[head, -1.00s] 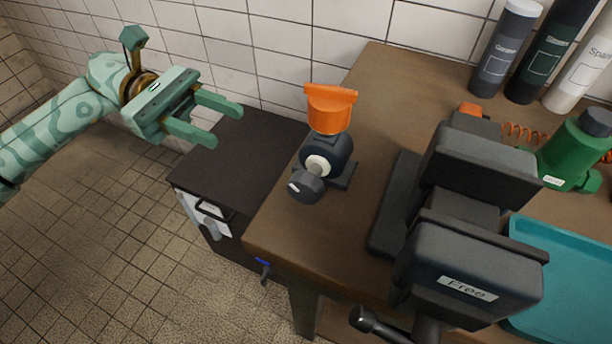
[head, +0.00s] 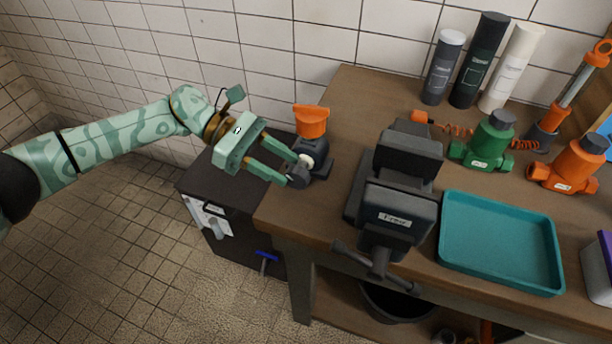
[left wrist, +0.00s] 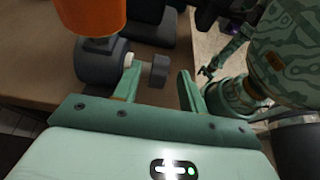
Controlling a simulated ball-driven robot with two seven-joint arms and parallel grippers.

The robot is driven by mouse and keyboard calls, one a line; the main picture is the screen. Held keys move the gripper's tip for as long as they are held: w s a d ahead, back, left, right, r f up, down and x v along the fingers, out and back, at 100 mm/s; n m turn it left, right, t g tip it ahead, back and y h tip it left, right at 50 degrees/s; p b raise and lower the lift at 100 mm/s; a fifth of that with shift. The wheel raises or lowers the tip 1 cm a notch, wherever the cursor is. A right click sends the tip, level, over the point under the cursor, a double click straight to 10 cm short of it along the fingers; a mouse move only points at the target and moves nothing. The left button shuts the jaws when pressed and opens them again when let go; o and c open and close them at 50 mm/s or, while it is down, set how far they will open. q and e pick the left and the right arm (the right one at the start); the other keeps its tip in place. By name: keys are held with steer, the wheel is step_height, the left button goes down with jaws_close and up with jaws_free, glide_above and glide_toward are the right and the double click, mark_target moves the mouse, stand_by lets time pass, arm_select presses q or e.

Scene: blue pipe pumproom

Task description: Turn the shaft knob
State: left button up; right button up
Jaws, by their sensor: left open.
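The shaft knob (head: 299,177) is a dark grey cylinder on a pale shaft at the front of a dark valve body (head: 318,155). An orange cap (head: 311,121) sits on top of the body. My left gripper (head: 287,170) is open, with its fingers at the knob. In the left wrist view the knob (left wrist: 160,70) shows between the two fingertips, with a gap on the right finger's side. I cannot tell whether the left finger touches it.
The valve stands at the left end of a brown workbench (head: 350,105). A dark vise (head: 398,215) stands right of it, then a teal tray (head: 500,285). Green (head: 485,146) and orange (head: 570,168) fittings are farther right. A dark cabinet (head: 232,180) stands left of the bench.

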mark_target(308, 178)
arm_select(q)
steer(key=x, duration=0.6)
arm_select(e)
steer(key=shift+w+r, duration=0.15)
arm_select(q)
jaws_close()
steer(key=h+b, duration=0.1)
steer(key=b, duration=0.3)
steer(key=g+h+b, duration=0.1)
steer(key=h+b, duration=0.1)
steer(key=b, duration=0.1)
steer(key=shift+w+a+f+b, duration=0.15)
steer(key=shift+f+b, duration=0.15)
steer(key=shift+b, duration=0.1)
steer(key=shift+r+h+b, duration=0.2)
steer(key=shift+h+b, duration=0.2)
steer(key=shift+r, duration=0.45)
jaws_free()
arm_select(e)
steer(key=s+f+g, duration=0.1)
steer(key=s+f, duration=0.3)
steer(key=f, duration=0.3)
steer(key=shift+f, duration=0.4)
